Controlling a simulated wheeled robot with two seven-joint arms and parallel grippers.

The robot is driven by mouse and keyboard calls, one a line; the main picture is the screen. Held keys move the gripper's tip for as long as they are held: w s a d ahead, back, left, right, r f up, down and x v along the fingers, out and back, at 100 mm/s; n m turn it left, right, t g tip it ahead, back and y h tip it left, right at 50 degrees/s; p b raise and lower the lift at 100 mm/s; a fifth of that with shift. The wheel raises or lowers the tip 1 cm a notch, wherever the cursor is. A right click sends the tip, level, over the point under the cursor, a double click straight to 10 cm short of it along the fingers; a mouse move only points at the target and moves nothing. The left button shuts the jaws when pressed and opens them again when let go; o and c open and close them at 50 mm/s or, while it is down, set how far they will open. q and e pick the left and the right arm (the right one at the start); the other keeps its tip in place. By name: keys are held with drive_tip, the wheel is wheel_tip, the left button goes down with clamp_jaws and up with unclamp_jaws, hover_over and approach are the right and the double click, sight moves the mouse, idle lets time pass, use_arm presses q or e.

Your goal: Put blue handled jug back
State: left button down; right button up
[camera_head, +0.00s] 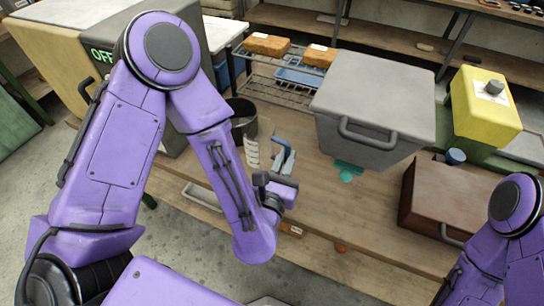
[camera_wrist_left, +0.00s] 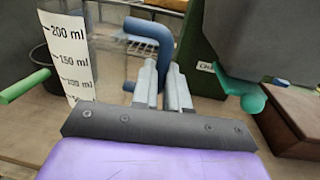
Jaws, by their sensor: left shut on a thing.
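The blue-handled jug (camera_wrist_left: 68,55) has a see-through body with a white millilitre scale; its scale also shows in the head view (camera_head: 251,153). Its bent blue handle (camera_wrist_left: 150,30) stands to the right of the scale in the left wrist view. My left gripper (camera_wrist_left: 164,80) is shut on the handle, with its two grey fingers around the handle's lower part. In the head view the left gripper (camera_head: 282,168) is over the front part of the bench, and the forearm hides some of the jug. My right arm shows at lower right, but its gripper is out of view.
A wooden bench (camera_head: 330,215) carries a grey bin (camera_head: 373,95), a brown box (camera_head: 450,200) and a yellow box (camera_head: 485,105). A wire rack (camera_head: 280,92) stands behind. A green handle (camera_wrist_left: 25,85) is left of the scale. Bare bench lies right of the left gripper.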

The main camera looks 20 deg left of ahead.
use_arm(q)
drive_tip(key=shift+n+y, duration=0.5)
drive_tip(key=shift+y, duration=0.4)
drive_tip(key=w+f, duration=0.9)
drive_tip(key=w, duration=0.1)
drive_tip(key=shift+a+f+b, duration=0.35)
drive_tip(key=shift+b, duration=0.05)
wheel_tip(320, 180, down, 3)
drive_tip(key=shift+r, duration=0.1)
drive_tip(key=shift+s+f, duration=0.1)
drive_tip(key=shift+f, duration=0.15)
drive_tip(key=c, duration=1.1)
unclamp_jaws()
drive_tip(key=shift+c, duration=0.2)
